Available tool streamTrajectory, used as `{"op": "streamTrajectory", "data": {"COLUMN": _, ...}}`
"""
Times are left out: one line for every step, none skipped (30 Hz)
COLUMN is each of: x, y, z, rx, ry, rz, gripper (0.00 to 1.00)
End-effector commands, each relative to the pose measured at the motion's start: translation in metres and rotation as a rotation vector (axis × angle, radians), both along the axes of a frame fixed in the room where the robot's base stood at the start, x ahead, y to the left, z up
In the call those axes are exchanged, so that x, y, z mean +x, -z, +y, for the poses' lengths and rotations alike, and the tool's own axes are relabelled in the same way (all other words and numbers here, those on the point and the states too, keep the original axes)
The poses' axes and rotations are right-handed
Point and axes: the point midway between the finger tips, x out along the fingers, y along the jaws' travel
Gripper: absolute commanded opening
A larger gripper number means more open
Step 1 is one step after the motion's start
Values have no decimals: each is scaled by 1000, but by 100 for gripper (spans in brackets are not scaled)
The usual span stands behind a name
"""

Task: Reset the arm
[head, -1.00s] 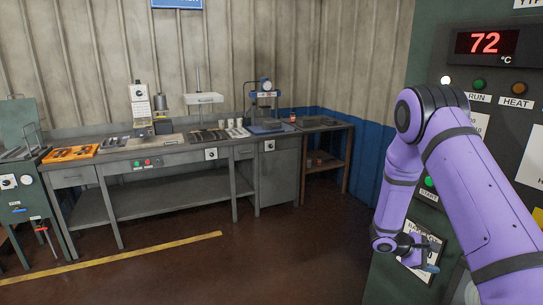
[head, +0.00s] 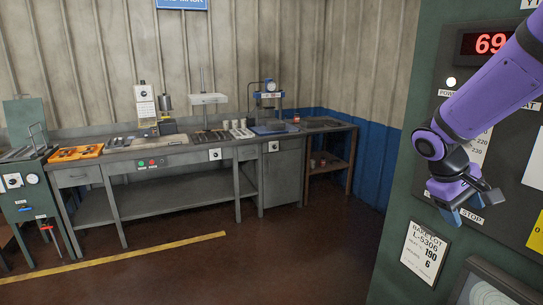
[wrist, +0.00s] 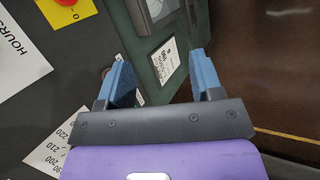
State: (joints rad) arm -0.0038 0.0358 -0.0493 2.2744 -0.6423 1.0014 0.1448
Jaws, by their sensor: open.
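My purple arm reaches in from the right edge of the head view. My gripper (head: 466,208) hangs in front of the green oven cabinet's control panel, beside the STOP label. In the wrist view my gripper (wrist: 160,82) shows two blue fingers spread apart with nothing between them. Beyond the fingers are the cabinet front and the white bake-lot card (wrist: 166,60). The card also shows in the head view (head: 425,253), below my gripper. The red display (head: 489,43) reads 69, partly covered by my arm.
A long grey workbench (head: 180,153) with tools, an orange mat (head: 76,153) and a small press (head: 268,100) stands along the back wall. A brown shelf table (head: 331,150) is at its right. The floor between bench and cabinet is clear, with a yellow line (head: 150,257).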

Motion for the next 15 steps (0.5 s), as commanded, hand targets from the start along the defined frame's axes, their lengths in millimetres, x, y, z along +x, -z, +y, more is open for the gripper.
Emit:
{"op": "streamTrajectory", "data": {"x": -10, "y": -11, "z": 6, "rx": 27, "ry": 10, "rz": -36, "gripper": 60}}
{"op": "streamTrajectory", "data": {"x": -16, "y": -16, "z": 9, "rx": 45, "ry": 17, "rz": -55, "gripper": 60}}
{"op": "streamTrajectory", "data": {"x": -24, "y": -23, "z": 14, "rx": 68, "ry": 26, "rz": -80, "gripper": 60}}
{"op": "streamTrajectory", "data": {"x": -29, "y": -28, "z": 17, "rx": 86, "ry": 32, "rz": -98, "gripper": 60}}
{"op": "streamTrajectory", "data": {"x": -35, "y": -33, "z": 21, "rx": 104, "ry": 37, "rz": -116, "gripper": 60}}
{"op": "streamTrajectory", "data": {"x": -43, "y": -39, "z": 26, "rx": 128, "ry": 44, "rz": -142, "gripper": 60}}
{"op": "streamTrajectory", "data": {"x": -49, "y": -43, "z": 29, "rx": 146, "ry": 48, "rz": -161, "gripper": 60}}
{"op": "streamTrajectory", "data": {"x": -55, "y": -47, "z": 33, "rx": 164, "ry": 54, "rz": -180, "gripper": 60}}
{"op": "streamTrajectory", "data": {"x": -62, "y": -52, "z": 37, "rx": 188, "ry": 59, "rz": -206, "gripper": 60}}
{"op": "streamTrajectory", "data": {"x": -68, "y": -56, "z": 41, "rx": 207, "ry": 63, "rz": -224, "gripper": 60}}
{"op": "streamTrajectory", "data": {"x": -74, "y": -60, "z": 45, "rx": 226, "ry": 67, "rz": -244, "gripper": 60}}
{"op": "streamTrajectory", "data": {"x": -82, "y": -65, "z": 49, "rx": 249, "ry": 71, "rz": -269, "gripper": 60}}
{"op": "streamTrajectory", "data": {"x": -88, "y": -68, "z": 53, "rx": 267, "ry": 73, "rz": -288, "gripper": 60}}
{"op": "streamTrajectory", "data": {"x": -94, "y": -71, "z": 56, "rx": 286, "ry": 77, "rz": -307, "gripper": 60}}
{"op": "streamTrajectory", "data": {"x": -102, "y": -75, "z": 61, "rx": 311, "ry": 80, "rz": -333, "gripper": 60}}
